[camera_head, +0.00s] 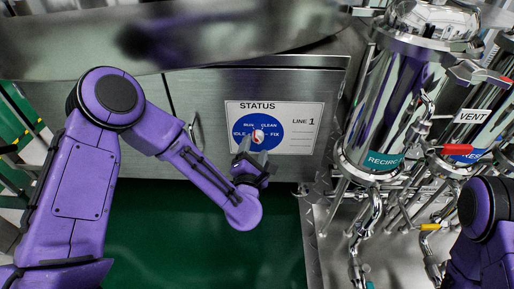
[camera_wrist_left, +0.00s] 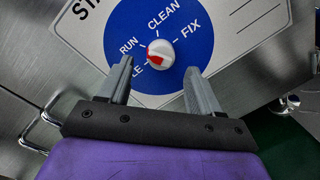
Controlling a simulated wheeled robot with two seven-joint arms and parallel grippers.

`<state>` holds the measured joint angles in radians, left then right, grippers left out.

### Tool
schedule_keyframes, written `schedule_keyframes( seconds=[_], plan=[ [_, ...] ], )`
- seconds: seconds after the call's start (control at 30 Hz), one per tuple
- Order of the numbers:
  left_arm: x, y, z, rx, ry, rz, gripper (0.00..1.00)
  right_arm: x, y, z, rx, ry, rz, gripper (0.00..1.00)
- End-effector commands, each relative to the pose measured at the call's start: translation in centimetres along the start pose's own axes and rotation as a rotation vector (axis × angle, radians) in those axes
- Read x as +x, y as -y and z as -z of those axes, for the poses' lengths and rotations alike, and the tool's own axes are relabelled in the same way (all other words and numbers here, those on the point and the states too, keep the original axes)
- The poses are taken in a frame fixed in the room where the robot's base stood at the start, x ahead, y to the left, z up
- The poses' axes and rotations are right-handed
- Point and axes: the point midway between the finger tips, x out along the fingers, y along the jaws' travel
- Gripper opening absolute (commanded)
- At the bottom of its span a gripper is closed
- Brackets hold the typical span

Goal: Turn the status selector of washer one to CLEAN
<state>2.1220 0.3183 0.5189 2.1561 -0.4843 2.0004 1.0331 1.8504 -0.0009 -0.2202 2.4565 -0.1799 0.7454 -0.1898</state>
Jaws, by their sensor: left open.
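The status selector is a white round knob with a red pointer (camera_head: 258,135) on a blue disc labelled IDLE, RUN, CLEAN and FIX. The disc is on a white STATUS plate (camera_head: 302,119) marked LINE 1. In the left wrist view the knob (camera_wrist_left: 160,52) shows its red part towards the lower left, on the IDLE side. My left gripper (camera_head: 254,153) is open just below the knob. In the left wrist view its fingertips (camera_wrist_left: 158,69) are on either side of the knob's lower edge, and I see no contact. The left finger partly hides the IDLE label. My right gripper is out of view.
The plate is on a steel cabinet front (camera_head: 198,90) with a small handle (camera_head: 194,128) to its left. A steel RECIRC cylinder (camera_head: 384,105) and pipes with red and yellow valve handles crowd the right. The green floor (camera_head: 150,235) below is open.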

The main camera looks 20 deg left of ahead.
Motion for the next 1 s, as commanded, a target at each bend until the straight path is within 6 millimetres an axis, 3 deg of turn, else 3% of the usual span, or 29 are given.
schedule_keyframes(
  seconds=[0.2,0.5,0.67,0.7,1.0],
  plan=[
    [3.0,0.2,0.1,0.000,0.001,0.000,0.64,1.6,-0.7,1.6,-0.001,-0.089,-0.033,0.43],
    [3.4,0.2,-0.2,0.002,0.003,0.005,0.64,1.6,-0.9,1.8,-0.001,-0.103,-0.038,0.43],
    [3.4,0.2,-0.2,0.002,0.003,0.005,0.12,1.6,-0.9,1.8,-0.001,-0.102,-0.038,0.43],
    [3.4,0.2,-0.2,0.002,0.003,0.005,0.08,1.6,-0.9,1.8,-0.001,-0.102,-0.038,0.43],
    [3.4,0.1,-0.3,0.034,0.001,0.008,0.08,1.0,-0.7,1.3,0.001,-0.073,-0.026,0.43]
  ],
)
